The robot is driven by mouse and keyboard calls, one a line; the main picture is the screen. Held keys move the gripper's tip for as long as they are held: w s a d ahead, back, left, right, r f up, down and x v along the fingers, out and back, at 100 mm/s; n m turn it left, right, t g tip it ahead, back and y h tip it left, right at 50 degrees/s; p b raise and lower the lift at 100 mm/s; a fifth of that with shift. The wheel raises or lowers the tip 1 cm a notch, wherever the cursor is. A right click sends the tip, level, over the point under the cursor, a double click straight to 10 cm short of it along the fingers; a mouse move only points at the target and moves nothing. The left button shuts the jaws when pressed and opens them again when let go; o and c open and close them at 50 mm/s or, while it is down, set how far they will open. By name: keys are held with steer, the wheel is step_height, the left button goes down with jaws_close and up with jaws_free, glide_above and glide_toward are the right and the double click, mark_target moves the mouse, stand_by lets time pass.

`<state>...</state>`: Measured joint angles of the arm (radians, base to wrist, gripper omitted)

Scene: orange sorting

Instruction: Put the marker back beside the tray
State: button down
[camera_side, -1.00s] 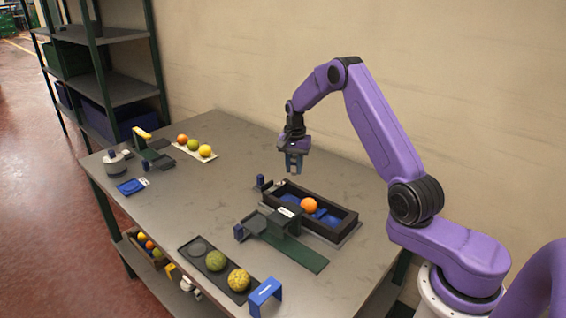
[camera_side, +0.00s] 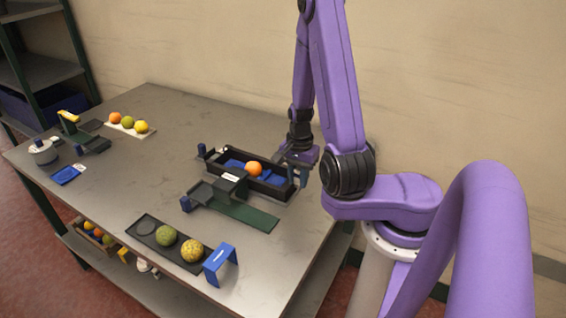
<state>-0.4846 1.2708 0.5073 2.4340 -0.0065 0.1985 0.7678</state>
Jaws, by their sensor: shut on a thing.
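My gripper (camera_side: 298,172) points down at the right end of the dark open-topped box (camera_side: 221,153). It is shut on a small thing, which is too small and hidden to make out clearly. An orange (camera_side: 254,168) rests on the blue inside of the box. A dark tray (camera_side: 143,227) at the front holds a green ball (camera_side: 166,235) and a yellow ball (camera_side: 191,250), with an empty round recess at its left. A blue arch-shaped piece (camera_side: 221,261) stands just right of this tray. I cannot tell which piece is the marker.
A stepped dark-green fixture (camera_side: 246,213) lies in front of the box. At the back left are a white tray (camera_side: 131,130) with several fruits, a green stand (camera_side: 72,129), a round grey device (camera_side: 43,153) and a blue pad (camera_side: 66,175). The middle of the table is clear.

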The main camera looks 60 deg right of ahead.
mark_target(300, 208)
steer(key=shift+s+a+f, duration=0.2)
steer(key=shift+s+f, duration=0.05)
steer(key=shift+f, duration=0.7)
steer(key=shift+s+a+f, duration=0.15)
steer(key=shift+s+f, duration=0.15)
steer(key=shift+f, duration=0.7)
steer(key=shift+s+a+f, duration=0.2)
steer(key=shift+s+f, duration=0.05)
steer(key=shift+f, duration=0.7)
steer(key=shift+f, duration=0.6)
steer(key=c, duration=0.6)
jaws_free()
steer(key=shift+w+r, duration=0.1)
steer(key=shift+r, duration=0.05)
steer(key=shift+c, duration=0.2)
